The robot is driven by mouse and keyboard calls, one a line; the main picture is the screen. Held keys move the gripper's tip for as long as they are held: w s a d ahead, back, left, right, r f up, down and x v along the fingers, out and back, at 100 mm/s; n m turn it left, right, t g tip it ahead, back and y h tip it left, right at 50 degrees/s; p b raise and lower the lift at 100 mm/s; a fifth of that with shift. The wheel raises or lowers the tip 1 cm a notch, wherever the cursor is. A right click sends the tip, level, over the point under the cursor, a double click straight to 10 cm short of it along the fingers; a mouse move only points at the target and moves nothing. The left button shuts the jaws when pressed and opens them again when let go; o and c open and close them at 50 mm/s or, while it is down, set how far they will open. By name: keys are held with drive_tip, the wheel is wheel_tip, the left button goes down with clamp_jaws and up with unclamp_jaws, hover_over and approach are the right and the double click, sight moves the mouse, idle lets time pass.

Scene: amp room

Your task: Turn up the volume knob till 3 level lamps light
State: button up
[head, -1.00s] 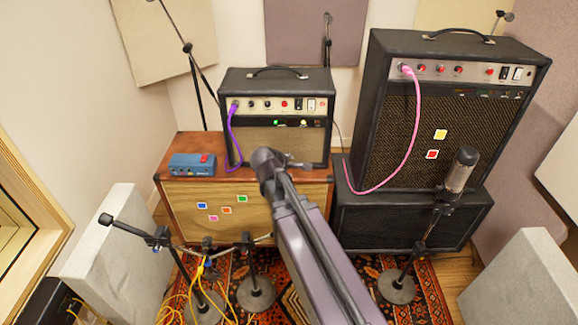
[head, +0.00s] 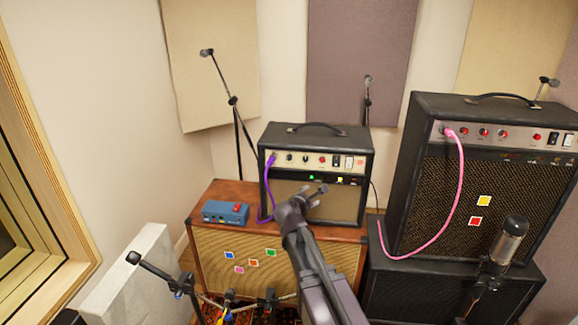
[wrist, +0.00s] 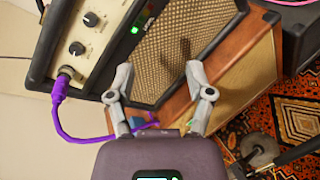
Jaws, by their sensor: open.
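A small black amp (head: 268,188) stands on a wooden cabinet. Its pale panel has dark-capped knobs (head: 289,157), a red control (head: 321,160) and switches. I cannot read which knob is volume. The wrist view shows two knobs, one nearer (wrist: 77,48) and one farther (wrist: 91,19), and the green lamp (wrist: 135,30). My gripper (wrist: 155,76) is open and empty, in front of the amp's grille and apart from the knobs.
A purple cable (wrist: 56,110) is plugged in beside the nearer knob. A blue pedal box (head: 222,213) sits on the wooden cabinet (head: 215,250). A larger amp (head: 425,170) with a pink cable stands right. Microphone stands (head: 237,120) surround the amps.

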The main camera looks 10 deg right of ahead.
sight(289, 159)
drive_tip(key=w+a+r+n+t+y+b, duration=0.2)
drive_tip(key=w+a+n+t, duration=0.3)
drive_tip(key=n, duration=0.7)
drive_tip(key=w+a+y, duration=0.1)
drive_tip(key=w+a, duration=0.1)
drive_tip(key=shift+a+r+n+t, duration=0.3)
drive_tip(key=shift+a+r, duration=0.1)
drive_tip(key=shift+w, duration=0.15)
drive_tip(key=x, duration=1.3)
drive_tip(key=shift+w+f, duration=0.15)
drive_tip(key=shift+w, duration=0.15)
clamp_jaws()
